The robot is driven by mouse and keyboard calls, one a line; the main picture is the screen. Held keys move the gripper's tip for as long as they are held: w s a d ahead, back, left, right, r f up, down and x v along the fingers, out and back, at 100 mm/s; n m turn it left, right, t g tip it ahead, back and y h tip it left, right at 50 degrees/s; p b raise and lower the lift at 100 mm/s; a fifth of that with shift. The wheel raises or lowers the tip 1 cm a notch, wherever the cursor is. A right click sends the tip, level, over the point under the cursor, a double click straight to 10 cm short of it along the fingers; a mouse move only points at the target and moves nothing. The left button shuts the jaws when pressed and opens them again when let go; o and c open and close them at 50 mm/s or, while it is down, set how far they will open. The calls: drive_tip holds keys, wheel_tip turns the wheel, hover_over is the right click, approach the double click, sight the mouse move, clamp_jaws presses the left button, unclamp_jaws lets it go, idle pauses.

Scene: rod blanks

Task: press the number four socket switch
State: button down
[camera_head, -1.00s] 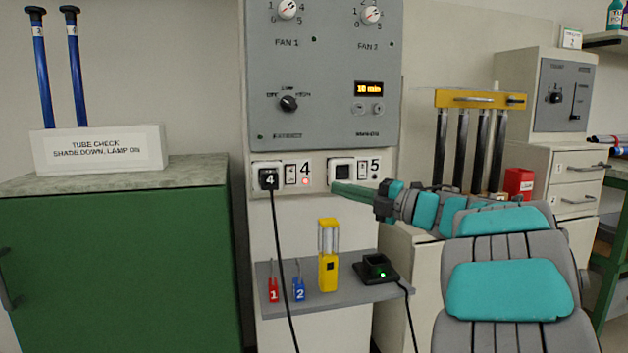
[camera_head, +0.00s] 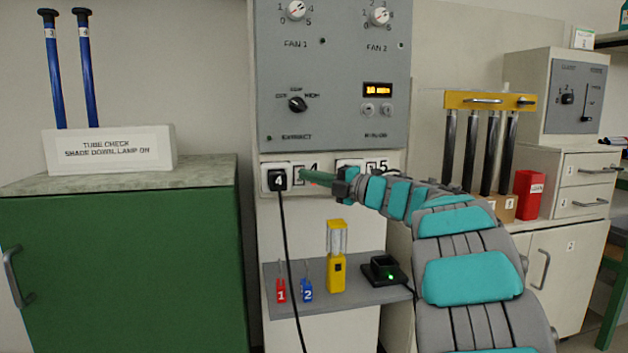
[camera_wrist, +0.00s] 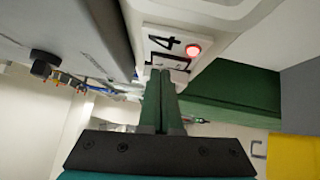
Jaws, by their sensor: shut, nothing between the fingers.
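The number four socket (camera_head: 265,180) is on the left of the pale strip under the grey control panel, with a black plug marked 4 (camera_head: 277,181) in it. Its switch (camera_head: 299,174) is just right of the plug; the wrist view also shows the switch (camera_wrist: 172,61) beside the label 4 and a lit red lamp (camera_wrist: 193,50). My gripper (camera_head: 306,176) is shut and empty, its green fingers pointing at the switch. In the wrist view the fingertips (camera_wrist: 160,72) overlap the switch's near edge; I cannot tell if they touch it. The fingers hide the lamp in the head view.
The number five socket (camera_head: 349,163) is to the right, partly hidden by my gripper. The plug's black cable hangs past a small shelf (camera_head: 330,300) with red, blue and yellow items and a black charger. A green cabinet (camera_head: 120,260) stands at left.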

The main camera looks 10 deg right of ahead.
drive_tip(key=shift+w, duration=0.1)
idle(0.3)
drive_tip(key=shift+w+d+r+p, duration=0.15)
drive_tip(key=shift+r+p, duration=0.25)
drive_tip(key=shift+p, duration=0.65)
drive_tip(key=shift+f, duration=0.3)
